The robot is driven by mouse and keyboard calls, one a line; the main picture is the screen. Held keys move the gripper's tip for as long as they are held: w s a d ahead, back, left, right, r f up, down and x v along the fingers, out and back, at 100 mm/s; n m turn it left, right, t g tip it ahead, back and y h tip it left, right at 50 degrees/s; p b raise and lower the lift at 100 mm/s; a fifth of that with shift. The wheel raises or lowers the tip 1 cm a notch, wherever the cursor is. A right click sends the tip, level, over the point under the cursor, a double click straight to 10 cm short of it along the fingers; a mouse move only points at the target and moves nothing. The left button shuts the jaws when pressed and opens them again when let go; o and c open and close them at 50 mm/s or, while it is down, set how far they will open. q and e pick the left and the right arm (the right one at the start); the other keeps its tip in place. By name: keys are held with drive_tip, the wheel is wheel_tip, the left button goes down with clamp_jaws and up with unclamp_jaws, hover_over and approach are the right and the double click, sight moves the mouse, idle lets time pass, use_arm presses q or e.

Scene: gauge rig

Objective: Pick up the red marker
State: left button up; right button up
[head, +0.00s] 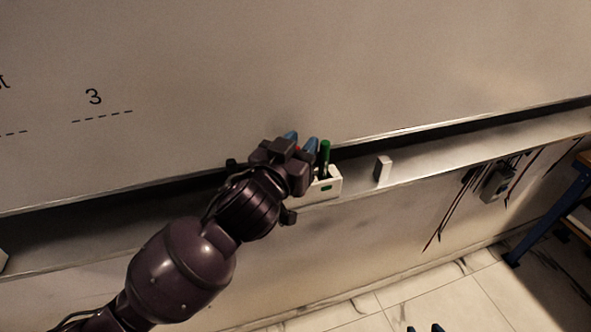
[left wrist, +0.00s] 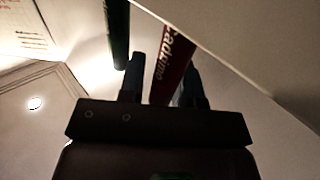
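The red marker (left wrist: 172,65) stands between the two fingers of my left gripper (left wrist: 163,85) in the left wrist view, with a narrow gap on its left side. In the head view only a small red bit (head: 300,149) shows between the blue fingertips of my left gripper (head: 301,141). That gripper looks open around the marker. The marker's lower part is hidden by the gripper. The blue fingertips of my right gripper (head: 424,329) show at the bottom edge, apart and with nothing visible between them.
A green marker (head: 325,152) stands upright in a white holder (head: 325,184) right beside the left gripper. A white block (head: 384,170) sits farther right on the board's ledge (head: 450,153). The whiteboard (head: 300,70) rises behind. A blue-framed table (head: 548,215) stands at far right.

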use_arm(q)
clamp_jaws()
